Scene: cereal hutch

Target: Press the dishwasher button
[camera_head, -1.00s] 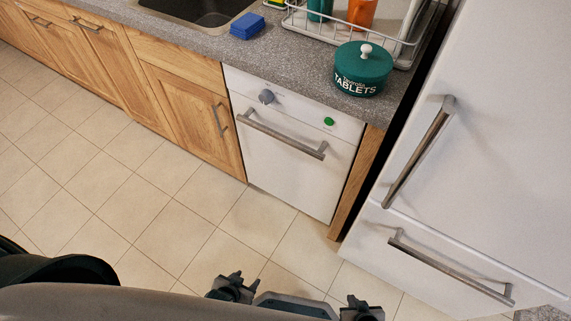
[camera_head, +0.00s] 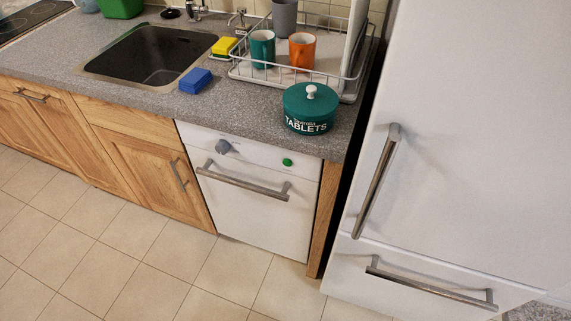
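The white dishwasher (camera_head: 255,217) is built in under the counter, with its door shut. Its round green button (camera_head: 287,162) is on the top panel at the right. A grey dial (camera_head: 223,147) sits at the left of the same panel. A metal bar handle (camera_head: 242,184) runs across the door below the panel. Nothing covers the button. Neither of my grippers is in view.
A green tablets tin (camera_head: 309,110) stands on the counter (camera_head: 240,112) above the dishwasher. A dish rack with cups, a blue sponge (camera_head: 195,81) and a sink (camera_head: 150,55) are behind. The white fridge (camera_head: 450,150) stands close at right. The tiled floor (camera_head: 130,250) in front is clear.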

